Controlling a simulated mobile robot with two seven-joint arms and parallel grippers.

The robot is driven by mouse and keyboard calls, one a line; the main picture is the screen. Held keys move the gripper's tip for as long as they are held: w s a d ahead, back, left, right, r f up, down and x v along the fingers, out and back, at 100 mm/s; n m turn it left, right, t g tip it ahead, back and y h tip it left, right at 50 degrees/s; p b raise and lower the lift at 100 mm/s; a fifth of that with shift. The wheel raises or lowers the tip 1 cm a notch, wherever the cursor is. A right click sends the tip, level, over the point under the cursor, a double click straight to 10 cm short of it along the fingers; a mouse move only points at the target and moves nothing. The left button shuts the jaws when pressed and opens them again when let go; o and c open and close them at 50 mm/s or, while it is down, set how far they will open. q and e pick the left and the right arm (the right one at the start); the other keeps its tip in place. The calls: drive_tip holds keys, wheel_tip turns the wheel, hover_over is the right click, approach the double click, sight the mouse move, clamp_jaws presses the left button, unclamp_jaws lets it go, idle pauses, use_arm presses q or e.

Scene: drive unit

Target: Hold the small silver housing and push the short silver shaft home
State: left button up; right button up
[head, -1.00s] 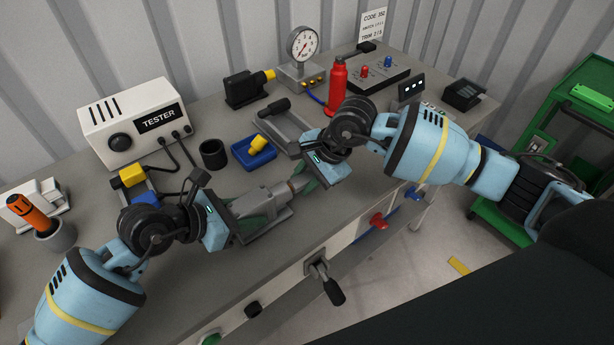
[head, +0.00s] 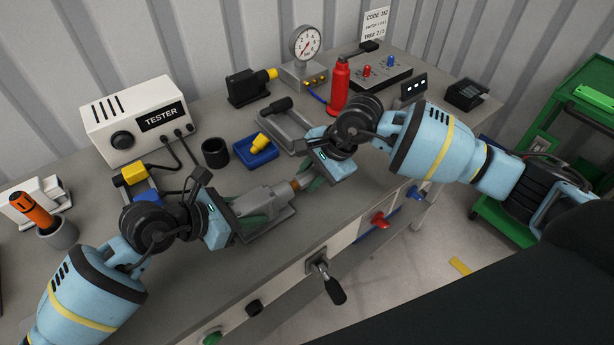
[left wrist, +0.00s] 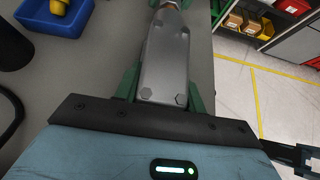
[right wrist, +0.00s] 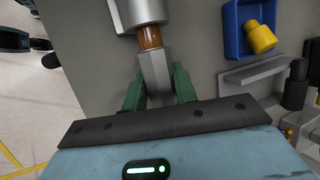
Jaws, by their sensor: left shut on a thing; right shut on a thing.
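The small silver housing (head: 264,203) lies along the bench, tapering towards the right. My left gripper (head: 247,219) is shut on its wide end; the left wrist view shows the housing (left wrist: 165,62) between green fingers. The short silver shaft (right wrist: 155,72) is between the green fingers of my right gripper (right wrist: 158,92), which is shut on it. A copper-brown section (right wrist: 149,37) shows between the shaft and the housing's mouth, in line with both. It meets the mouth; how deep it reaches inside is hidden.
A grey plate (head: 284,221) lies under the housing. Behind stand a blue tray with a yellow-ended part (head: 244,152), a black cup (head: 215,152) and a grey fixture (head: 286,124). The bench's front edge is close in front; bare bench lies front left.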

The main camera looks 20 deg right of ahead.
drive_tip(key=shift+w+d, duration=0.3)
drive_tip(key=shift+d, duration=0.5)
drive_tip(key=shift+w+d, duration=0.25)
drive_tip(key=shift+d, duration=0.55)
use_arm(q)
drive_tip(key=o, duration=1.2)
drive_tip(key=v, duration=1.2)
use_arm(e)
drive_tip(key=shift+d, duration=0.1)
